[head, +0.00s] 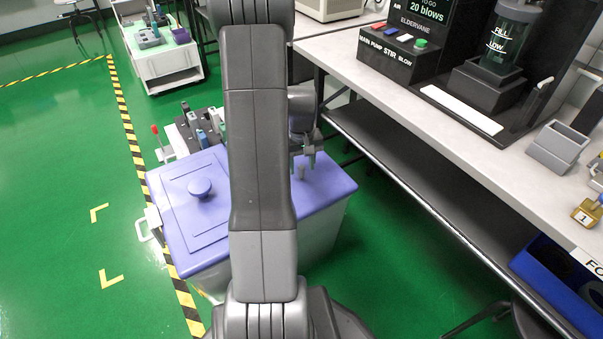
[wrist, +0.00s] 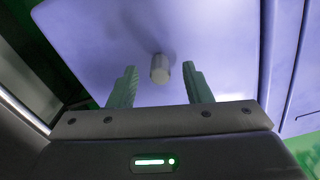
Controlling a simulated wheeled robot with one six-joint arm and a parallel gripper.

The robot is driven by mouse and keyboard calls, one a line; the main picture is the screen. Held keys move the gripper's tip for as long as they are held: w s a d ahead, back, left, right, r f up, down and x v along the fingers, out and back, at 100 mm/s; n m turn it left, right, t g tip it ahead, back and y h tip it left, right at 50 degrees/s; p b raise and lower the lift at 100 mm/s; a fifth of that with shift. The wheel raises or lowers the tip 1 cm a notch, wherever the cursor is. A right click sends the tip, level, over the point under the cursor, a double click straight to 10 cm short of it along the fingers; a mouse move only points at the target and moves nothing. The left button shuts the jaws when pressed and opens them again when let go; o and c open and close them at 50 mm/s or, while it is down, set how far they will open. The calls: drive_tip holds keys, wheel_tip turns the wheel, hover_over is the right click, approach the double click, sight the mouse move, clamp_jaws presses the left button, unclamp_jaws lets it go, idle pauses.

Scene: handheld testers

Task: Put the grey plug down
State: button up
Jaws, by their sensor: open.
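The grey plug (wrist: 160,70) stands on the flat purple lid (wrist: 110,35) of a cart or bin, between and a little beyond my fingertips in the wrist view. In the head view the plug (head: 300,171) is a small grey upright cylinder on the purple lid (head: 325,185), just below my gripper. My gripper (wrist: 158,82) is open, with a finger on each side of the plug and a gap to both. In the head view my gripper (head: 308,155) is small and partly hidden by my arm.
A bench (head: 400,95) with a dark lower shelf runs along the right. Green floor is open at the left.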

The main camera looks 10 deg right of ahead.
clamp_jaws()
